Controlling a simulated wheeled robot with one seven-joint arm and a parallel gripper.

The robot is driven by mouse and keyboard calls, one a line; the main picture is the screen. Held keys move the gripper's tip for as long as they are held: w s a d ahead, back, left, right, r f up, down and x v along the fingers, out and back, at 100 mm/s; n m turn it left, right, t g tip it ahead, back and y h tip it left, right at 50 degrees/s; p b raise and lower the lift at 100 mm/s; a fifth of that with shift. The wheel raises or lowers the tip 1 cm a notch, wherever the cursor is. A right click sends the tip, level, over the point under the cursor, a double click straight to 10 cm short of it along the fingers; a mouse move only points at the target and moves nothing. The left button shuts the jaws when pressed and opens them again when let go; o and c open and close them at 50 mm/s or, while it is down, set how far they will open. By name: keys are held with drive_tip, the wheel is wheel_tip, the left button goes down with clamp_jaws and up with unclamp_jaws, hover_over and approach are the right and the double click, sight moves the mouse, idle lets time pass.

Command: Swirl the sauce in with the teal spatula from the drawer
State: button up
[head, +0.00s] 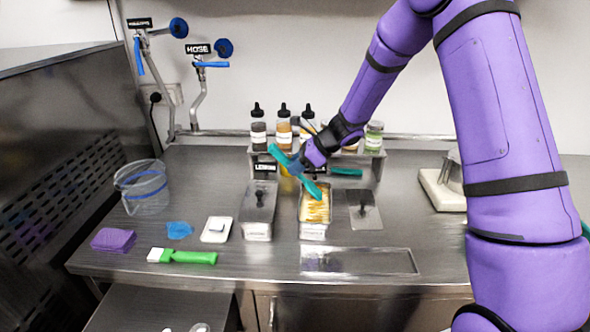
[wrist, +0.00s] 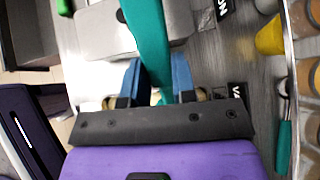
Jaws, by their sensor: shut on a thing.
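My gripper (head: 297,167) is shut on the teal spatula (head: 311,188), just above the back end of the middle pan. The spatula is tilted, one end up to the left and the other down over the pan. In the wrist view the teal spatula (wrist: 149,40) runs between my blue fingers (wrist: 157,78). The pan (head: 314,232) holds a pale yellow mass with brown-orange sauce streaks (head: 315,209). I cannot tell whether the spatula's lower end touches it. An open drawer (head: 160,308) shows at the lower left, its contents mostly out of view.
A lidded pan (head: 257,225) stands left of the sauced pan, and a flat lid (head: 364,210) lies right. Sauce bottles (head: 283,130) stand on a rack behind. A teal-handled tool (head: 347,172) lies near the rack. A green-handled brush (head: 185,257) and clear jug (head: 143,188) are left.

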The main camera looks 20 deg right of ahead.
drive_tip(key=shift+s+a, duration=1.5)
drive_tip(key=shift+s, duration=2.25)
drive_tip(key=shift+w+d, duration=1.75)
drive_tip(key=shift+w, duration=2.7)
drive_tip(key=shift+s+a, duration=0.8)
drive_tip(key=shift+s, duration=1.4)
wheel_tip(320, 180, up, 8)
drive_tip(key=shift+r, duration=0.25)
